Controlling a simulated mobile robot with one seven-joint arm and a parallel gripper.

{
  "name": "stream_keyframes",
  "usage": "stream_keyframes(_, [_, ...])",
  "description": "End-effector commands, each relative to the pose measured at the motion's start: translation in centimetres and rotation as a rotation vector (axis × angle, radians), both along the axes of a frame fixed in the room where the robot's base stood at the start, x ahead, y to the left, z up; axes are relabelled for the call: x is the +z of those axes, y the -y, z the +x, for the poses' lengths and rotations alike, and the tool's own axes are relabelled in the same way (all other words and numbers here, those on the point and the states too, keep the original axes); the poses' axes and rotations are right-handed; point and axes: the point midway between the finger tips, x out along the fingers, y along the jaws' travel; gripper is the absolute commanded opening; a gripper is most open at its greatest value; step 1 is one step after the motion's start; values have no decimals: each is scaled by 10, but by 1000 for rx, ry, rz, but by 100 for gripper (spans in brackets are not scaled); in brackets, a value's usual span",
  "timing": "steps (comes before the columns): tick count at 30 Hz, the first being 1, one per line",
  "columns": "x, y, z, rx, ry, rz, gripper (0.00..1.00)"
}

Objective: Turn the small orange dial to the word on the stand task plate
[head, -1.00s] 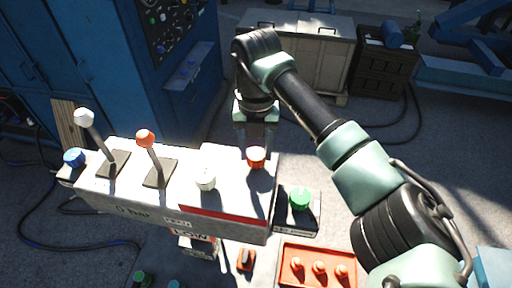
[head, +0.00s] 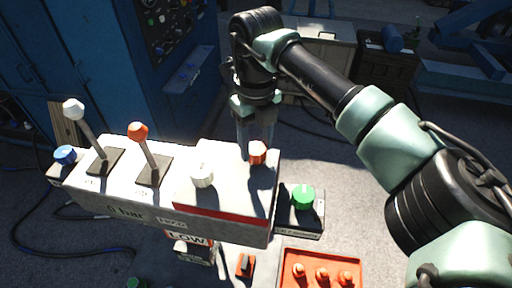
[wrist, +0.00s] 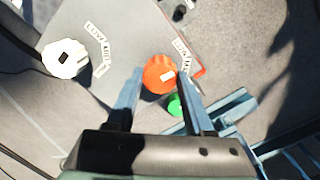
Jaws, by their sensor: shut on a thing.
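The small orange dial (head: 257,153) sits at the right end of the top of a pale console (head: 120,200). My gripper (head: 257,140) points down at it and is shut on it. In the wrist view the dial (wrist: 160,74) is between my two fingertips (wrist: 159,76), with a pale mark on its face. Printed labels lie beside it on the console, one partly hidden by a finger; the one I can read in part begins with LOW. A white plate (head: 188,239) below the console front reads LOW.
A green knob (head: 303,197) stands to the right. An orange tray (head: 320,254) of orange knobs lies in front.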

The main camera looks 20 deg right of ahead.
Motion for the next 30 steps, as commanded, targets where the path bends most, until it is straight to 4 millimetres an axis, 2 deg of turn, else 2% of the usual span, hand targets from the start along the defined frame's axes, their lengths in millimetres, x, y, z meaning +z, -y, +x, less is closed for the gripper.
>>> stream_keyframes(12, [2, 0, 1, 163, 6, -1, 0])
stream_keyframes(26, [2, 0, 2, 180, 7, 0, 0])
stream_keyframes(27, [2, 0, 2, 180, 7, 0, 54])
stream_keyframes(30, [2, 0, 1, 180, 6, -1, 72])
